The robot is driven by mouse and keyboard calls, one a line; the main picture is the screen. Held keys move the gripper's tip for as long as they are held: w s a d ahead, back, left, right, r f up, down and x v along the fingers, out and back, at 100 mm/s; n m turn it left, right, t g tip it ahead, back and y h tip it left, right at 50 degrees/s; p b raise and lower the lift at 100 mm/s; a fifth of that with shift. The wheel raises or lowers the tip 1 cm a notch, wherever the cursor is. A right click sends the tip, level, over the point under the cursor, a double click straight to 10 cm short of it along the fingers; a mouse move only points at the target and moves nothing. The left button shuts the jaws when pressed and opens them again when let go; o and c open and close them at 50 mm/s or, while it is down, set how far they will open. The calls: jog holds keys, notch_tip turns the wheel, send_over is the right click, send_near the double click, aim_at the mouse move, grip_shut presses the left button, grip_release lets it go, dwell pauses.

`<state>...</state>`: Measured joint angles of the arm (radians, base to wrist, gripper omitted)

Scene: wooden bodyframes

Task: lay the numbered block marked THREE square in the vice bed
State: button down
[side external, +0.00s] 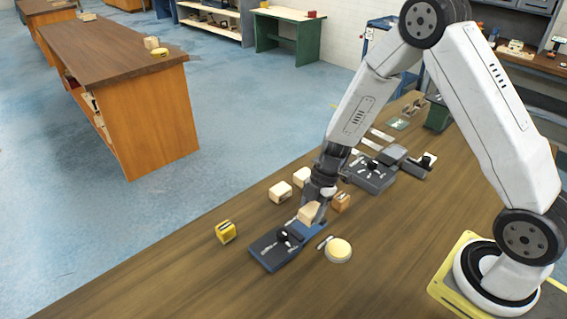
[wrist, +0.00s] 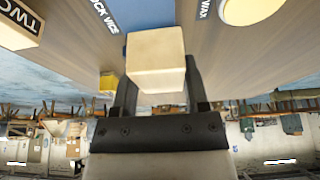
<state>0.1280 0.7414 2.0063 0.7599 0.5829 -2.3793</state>
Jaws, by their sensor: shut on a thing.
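My gripper (side external: 317,199) is shut on a pale wooden block (side external: 309,212), which also shows between the two dark fingers in the wrist view (wrist: 156,62). No number is readable on the faces of this block that I see. The block vice (side external: 275,251), a blue and dark grey fixture, lies on the bench. The held block is over or at the vice's far right end; I cannot tell whether it touches the bed. In the wrist view the blue vice base (wrist: 138,18) shows behind the block, beside a "BLOCK VICE" label.
A block marked TWO (wrist: 20,38) is at the wrist view's top left. Pale blocks (side external: 280,192) (side external: 302,177), a brown block (side external: 341,202) and a yellow block (side external: 226,232) stand around. A round wax disc (side external: 338,249) lies near the vice. Another dark fixture (side external: 373,176) stands behind.

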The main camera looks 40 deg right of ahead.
aim_at(305, 227)
jog(key=shift+w+f, duration=0.5)
jog(key=shift+f, duration=0.05)
jog(key=shift+w+f, duration=0.25)
jog(key=shift+f, duration=1.6)
jog(key=shift+f, duration=0.2)
jog(key=shift+c, duration=0.5)
grip_release()
jog(key=shift+r, duration=0.25)
jog(key=v, duration=1.2)
